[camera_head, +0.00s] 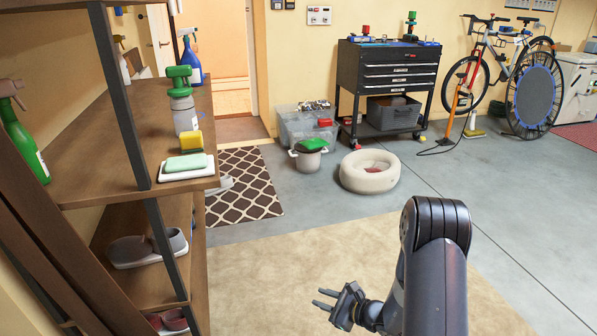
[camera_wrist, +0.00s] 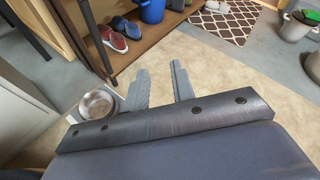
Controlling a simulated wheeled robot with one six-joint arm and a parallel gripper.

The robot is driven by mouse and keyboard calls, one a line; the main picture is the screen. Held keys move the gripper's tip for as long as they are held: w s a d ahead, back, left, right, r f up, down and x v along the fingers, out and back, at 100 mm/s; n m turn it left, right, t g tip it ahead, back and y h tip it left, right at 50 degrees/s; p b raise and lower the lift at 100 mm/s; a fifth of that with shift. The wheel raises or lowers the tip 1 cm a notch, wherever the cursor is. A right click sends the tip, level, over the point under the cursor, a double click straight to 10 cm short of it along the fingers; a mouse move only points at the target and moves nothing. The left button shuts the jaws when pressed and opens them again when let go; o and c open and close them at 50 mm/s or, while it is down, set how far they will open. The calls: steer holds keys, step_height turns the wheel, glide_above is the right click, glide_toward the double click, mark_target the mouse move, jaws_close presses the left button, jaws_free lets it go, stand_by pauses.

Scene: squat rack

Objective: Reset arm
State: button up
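My gripper (camera_head: 327,299) is at the lower middle of the head view, at the end of my dark arm, above the beige rug. Its two fingers point left, apart from each other, with nothing between them. The wrist view also shows my gripper (camera_wrist: 160,82) with a clear gap between the grey fingers and the rug behind them. It touches nothing that I can see.
A brown shelf (camera_head: 85,190) with bottles, soap and shoes stands at the left. A pet bed (camera_head: 370,184), a pot with a green lid (camera_head: 308,160) and a black tool cart (camera_head: 350,75) stand farther back. A metal bowl (camera_wrist: 97,104) shows in the wrist view. The beige rug (camera_head: 300,255) is clear.

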steer(key=d+r+m+t+h+p, duration=0.2)
steer(key=r+p, duration=0.5)
steer(key=r, duration=0.9)
steer(key=d+r+m+t+h+p, duration=0.2)
steer(key=d+r+m+h+p, duration=0.2)
steer(key=r, duration=1.3)
steer(key=d+p, duration=0.2)
steer(key=p, duration=0.2)
steer(key=shift+w+m+t+h, duration=0.3)
steer(key=shift+w+m, duration=0.05)
steer(key=shift+m, duration=0.05)
steer(key=shift+a+r, duration=0.1)
steer(key=shift+a, duration=0.05)
